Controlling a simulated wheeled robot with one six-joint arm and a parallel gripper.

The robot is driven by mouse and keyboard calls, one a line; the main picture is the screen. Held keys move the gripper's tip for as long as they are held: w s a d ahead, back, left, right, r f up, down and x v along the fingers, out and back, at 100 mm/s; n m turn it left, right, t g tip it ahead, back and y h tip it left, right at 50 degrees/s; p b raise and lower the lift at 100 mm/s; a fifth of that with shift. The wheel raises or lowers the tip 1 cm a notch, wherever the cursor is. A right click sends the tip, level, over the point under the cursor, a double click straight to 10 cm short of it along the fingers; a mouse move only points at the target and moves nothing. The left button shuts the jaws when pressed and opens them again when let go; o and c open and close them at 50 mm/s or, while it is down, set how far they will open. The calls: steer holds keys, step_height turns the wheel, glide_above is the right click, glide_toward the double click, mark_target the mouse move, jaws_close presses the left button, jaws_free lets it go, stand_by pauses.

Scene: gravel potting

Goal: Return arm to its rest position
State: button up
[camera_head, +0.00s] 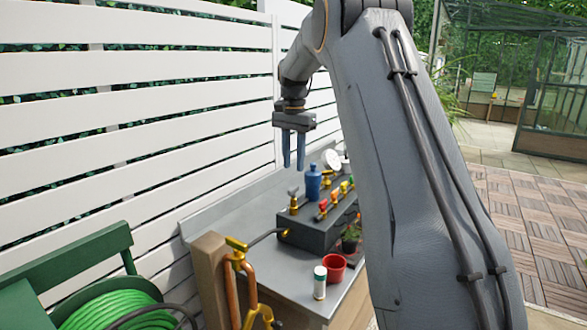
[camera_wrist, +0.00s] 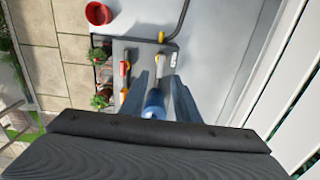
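My gripper (camera_head: 293,167) hangs from my raised arm above the workbench, with its two fingers pointing down. A gap shows between the fingers and nothing is held there; they also show in the wrist view (camera_wrist: 158,77). A blue bottle (camera_head: 313,182) stands below the fingertips, apart from them. In the wrist view the blue bottle (camera_wrist: 154,104) appears between the fingers, partly cut off by my gripper's body. My arm hides the right part of the bench.
The bench (camera_head: 232,210) carries a grey box (camera_head: 305,235) with colored valves, a red pot (camera_head: 334,266), a white bottle (camera_head: 320,284) and small plants (camera_head: 350,240). A white slatted fence (camera_head: 150,130) stands behind. A green hose reel (camera_head: 110,305) is at lower left.

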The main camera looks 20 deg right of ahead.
stand_by(0.4)
steer(key=s+a+f+n, duration=0.3)
steer(key=s+a+f, duration=0.1)
steer(key=s, duration=0.7)
steer(key=s+a+f+n, duration=0.4)
steer(key=s+a+f, duration=0.1)
steer(key=s, duration=0.7)
steer(key=s+a+f+n, duration=0.4)
steer(key=s+f, duration=0.3)
steer(key=s, duration=0.5)
steer(key=shift+s+a+t, duration=0.15)
steer(key=shift+a+t, duration=0.25)
steer(key=shift+a, duration=0.3)
steer(key=shift+f, duration=0.1)
